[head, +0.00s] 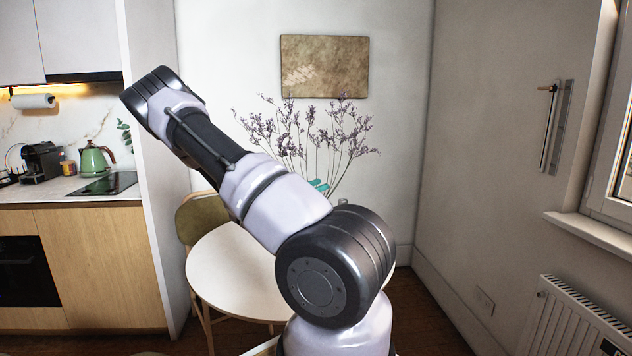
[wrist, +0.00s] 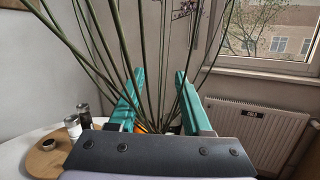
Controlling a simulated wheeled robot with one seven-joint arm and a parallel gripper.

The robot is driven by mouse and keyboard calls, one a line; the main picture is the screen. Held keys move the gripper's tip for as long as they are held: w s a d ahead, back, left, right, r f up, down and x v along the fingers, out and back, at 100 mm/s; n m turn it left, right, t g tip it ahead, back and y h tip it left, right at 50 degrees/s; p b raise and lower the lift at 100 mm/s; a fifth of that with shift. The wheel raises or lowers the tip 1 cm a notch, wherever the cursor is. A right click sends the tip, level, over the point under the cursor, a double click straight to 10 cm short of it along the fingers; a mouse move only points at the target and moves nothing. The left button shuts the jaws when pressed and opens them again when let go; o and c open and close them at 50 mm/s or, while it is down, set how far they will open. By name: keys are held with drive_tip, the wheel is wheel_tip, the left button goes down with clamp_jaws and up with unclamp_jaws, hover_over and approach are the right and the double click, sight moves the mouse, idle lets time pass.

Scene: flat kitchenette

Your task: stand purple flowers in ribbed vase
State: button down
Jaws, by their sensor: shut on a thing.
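The purple flowers (head: 292,134) show in the head view as a spread of thin stems with small purple blooms, upright above the round table. In the wrist view their green stems (wrist: 162,62) fan out between and around the teal fingers of my gripper (wrist: 158,108). The gripper is shut on the stems; a teal finger (head: 318,187) also shows in the head view, above my arm. The lower ends of the stems are hidden. I cannot make out the ribbed vase in either view; my arm covers much of the table.
A round white table (head: 222,272) stands behind my arm, with a chair (head: 200,216) at its far left. The wrist view shows a wooden board (wrist: 46,158) with two shakers (wrist: 78,122) near it. A radiator (wrist: 258,130) and window are on the right.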

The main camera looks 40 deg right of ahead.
drive_tip(key=shift+f, duration=1.7)
drive_tip(key=shift+c, duration=1.3)
unclamp_jaws()
drive_tip(key=v, duration=1.1)
drive_tip(key=shift+f, duration=0.1)
drive_tip(key=shift+s, duration=0.15)
